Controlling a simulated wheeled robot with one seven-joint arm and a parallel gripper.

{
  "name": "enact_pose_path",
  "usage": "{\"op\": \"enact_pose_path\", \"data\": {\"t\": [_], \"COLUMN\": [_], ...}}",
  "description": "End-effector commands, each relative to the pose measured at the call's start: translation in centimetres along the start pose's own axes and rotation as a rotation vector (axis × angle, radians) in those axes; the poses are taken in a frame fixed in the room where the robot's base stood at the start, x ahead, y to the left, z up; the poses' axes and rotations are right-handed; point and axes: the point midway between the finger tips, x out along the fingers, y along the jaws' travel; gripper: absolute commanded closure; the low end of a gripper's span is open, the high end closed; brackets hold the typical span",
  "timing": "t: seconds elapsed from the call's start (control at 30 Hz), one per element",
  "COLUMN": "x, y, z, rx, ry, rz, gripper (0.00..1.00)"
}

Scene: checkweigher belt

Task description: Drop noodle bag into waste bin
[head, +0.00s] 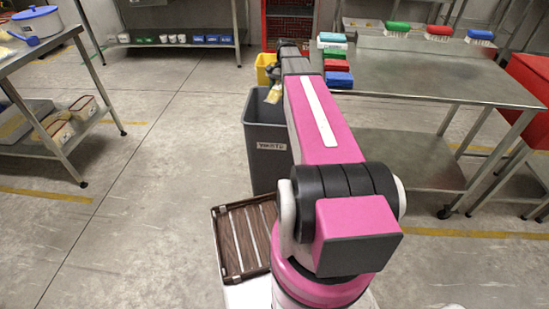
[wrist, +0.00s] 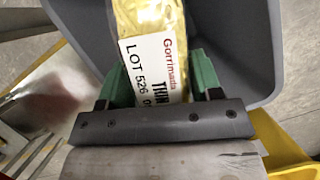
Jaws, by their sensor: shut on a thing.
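The noodle bag is a yellow bag (wrist: 160,20) with a white "Gorrimatta" label reading "LOT 526". In the wrist view it lies between the two green fingers of my gripper (wrist: 158,82), which is shut on it. The waste bin (head: 267,150) is a tall dark grey bin marked as waste, left of my arm in the head view. Its grey inner wall (wrist: 240,50) surrounds the bag in the wrist view, so the bag is over the opening. In the head view a small part of the bag (head: 273,94) shows at the bin's top; my arm hides most of the gripper.
A yellow bin (head: 265,68) stands behind the waste bin. A steel table (head: 430,78) with coloured brushes and blocks is at right. A steel cart (head: 45,58) is at left. A brown slatted tray (head: 230,262) lies in front. The floor at left is clear.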

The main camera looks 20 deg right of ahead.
Motion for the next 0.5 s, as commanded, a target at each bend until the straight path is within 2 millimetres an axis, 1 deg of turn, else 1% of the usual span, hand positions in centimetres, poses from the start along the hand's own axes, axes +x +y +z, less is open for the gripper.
{"op": "enact_pose_path", "data": {"t": [0.17,0.5], "x": [0.9,4.2], "y": [0.0,-0.1], "z": [-0.3,-1.7], "rx": [-0.001,-0.001], "ry": [-0.001,-0.001], "rz": [0.0,0.001], "gripper": [0.89,0.89]}}
